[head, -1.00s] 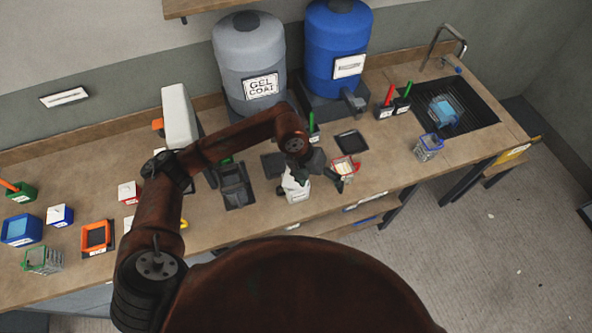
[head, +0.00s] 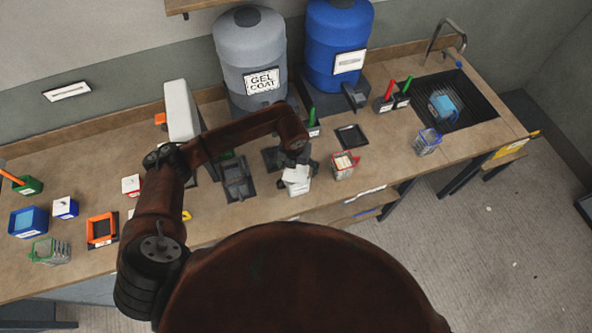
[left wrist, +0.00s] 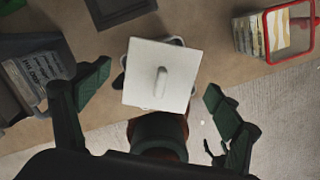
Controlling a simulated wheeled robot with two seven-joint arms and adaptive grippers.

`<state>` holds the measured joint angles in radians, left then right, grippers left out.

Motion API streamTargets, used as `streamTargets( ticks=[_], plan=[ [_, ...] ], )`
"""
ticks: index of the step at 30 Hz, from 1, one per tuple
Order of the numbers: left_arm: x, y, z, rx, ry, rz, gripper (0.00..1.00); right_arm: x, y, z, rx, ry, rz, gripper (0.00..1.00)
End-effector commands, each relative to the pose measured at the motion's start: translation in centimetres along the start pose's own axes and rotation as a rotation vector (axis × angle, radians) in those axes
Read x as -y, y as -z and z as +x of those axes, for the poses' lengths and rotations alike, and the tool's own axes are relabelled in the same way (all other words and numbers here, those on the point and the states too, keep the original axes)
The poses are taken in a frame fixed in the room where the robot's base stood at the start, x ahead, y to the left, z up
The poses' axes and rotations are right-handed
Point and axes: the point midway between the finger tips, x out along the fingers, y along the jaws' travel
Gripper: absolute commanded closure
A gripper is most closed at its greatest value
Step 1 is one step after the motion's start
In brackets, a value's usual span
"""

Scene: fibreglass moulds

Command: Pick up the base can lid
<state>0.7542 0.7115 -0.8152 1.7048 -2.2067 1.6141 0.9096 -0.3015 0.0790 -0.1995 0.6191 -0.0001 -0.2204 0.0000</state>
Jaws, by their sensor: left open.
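The base can lid (head: 297,174) is a white square plate with a small raised knob. It sits on a light can (head: 299,188) near the front edge of the bench. In the left wrist view the lid (left wrist: 150,95) is in the middle, slightly tilted in the picture, and hides most of what is below it. My left gripper (head: 298,162) is open above the lid. In the left wrist view its dark green fingers stand apart on either side of the lid, and the knob lies between them. I cannot tell any contact. My right gripper is not in view.
A red-rimmed basket (head: 344,166) stands just right of the lid. A dark tray (head: 237,181) lies to its left and a black shallow tray (head: 351,136) behind to the right. The grey gel coat drum (head: 250,58) and blue drum (head: 337,45) stand behind.

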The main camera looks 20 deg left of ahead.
Motion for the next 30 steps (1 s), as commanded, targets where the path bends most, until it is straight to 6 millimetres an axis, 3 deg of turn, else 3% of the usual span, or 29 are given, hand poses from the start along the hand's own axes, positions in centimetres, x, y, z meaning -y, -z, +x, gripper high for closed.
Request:
streamTargets(
  ticks=[5, 23, 30],
  plan=[
    [0.07, -0.01, 0.05, 0.0, 0.001, 0.001, 0.15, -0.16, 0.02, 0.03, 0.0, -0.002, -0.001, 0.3],
    [0.11, -0.03, 0.0, 0.001, 0.001, 0.002, 0.56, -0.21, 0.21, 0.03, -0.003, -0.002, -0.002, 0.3],
    [0.1, -0.07, -0.15, 0.001, 0.001, 0.002, 0.56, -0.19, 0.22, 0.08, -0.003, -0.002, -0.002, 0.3]
  ],
)
